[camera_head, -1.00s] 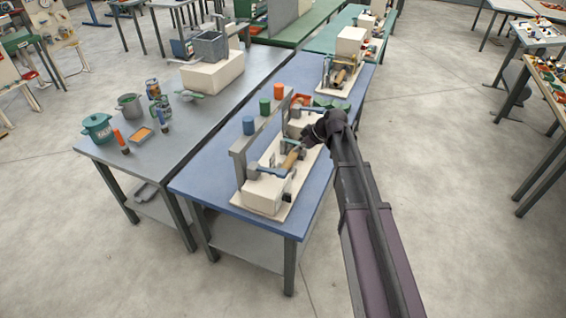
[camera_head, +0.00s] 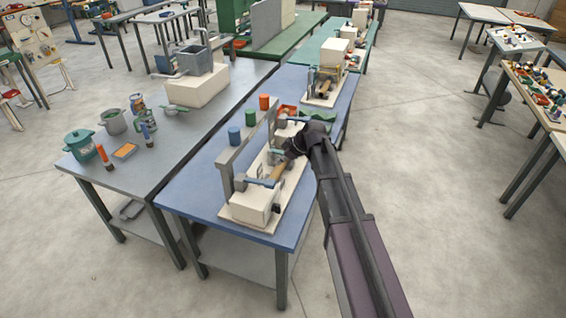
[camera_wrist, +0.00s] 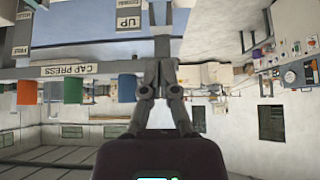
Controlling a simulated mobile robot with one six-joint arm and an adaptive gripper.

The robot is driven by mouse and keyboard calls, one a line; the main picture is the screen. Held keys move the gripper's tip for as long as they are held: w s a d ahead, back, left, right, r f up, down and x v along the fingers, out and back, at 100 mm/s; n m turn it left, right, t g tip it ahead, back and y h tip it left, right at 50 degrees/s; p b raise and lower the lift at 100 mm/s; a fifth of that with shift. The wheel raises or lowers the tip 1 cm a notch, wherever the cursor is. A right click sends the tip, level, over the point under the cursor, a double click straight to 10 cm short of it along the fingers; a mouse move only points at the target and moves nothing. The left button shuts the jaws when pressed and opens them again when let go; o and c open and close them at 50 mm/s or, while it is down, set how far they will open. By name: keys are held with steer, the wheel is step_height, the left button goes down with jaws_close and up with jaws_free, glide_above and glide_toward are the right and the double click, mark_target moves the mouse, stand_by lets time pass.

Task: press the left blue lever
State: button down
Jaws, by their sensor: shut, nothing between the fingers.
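The winder (camera_head: 249,207) is a pale block-shaped machine with a tan roll (camera_head: 279,171) on the blue table. One blue lever (camera_head: 259,182) is at its near end, farther left in the head view. My gripper (camera_head: 291,152) is over the machine between the levers, close to the roll. Contact with either lever cannot be told. In the wrist view my gripper (camera_wrist: 160,58) has its fingers together and empty. The dark arm hides part of the machine's right side.
A grey rail (camera_head: 243,152) runs along the machine's left side. A CAP PRESS label (camera_wrist: 68,71) shows in the wrist view. Open floor lies right of the blue table (camera_head: 190,195).

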steer(key=b, duration=0.5)
glide_above(267, 181)
steer(key=d, duration=0.1)
steer(key=f, duration=0.5)
steer(key=shift+s+d+f, duration=0.2)
steer(key=shift+s+f, duration=0.1)
steer(key=shift+f, duration=0.05)
steer(key=shift+s+d+f+b, duration=0.1)
steer(key=shift+d+f+b, duration=0.1)
steer(key=shift+f+b, duration=1.65)
steer(key=shift+d, duration=0.1)
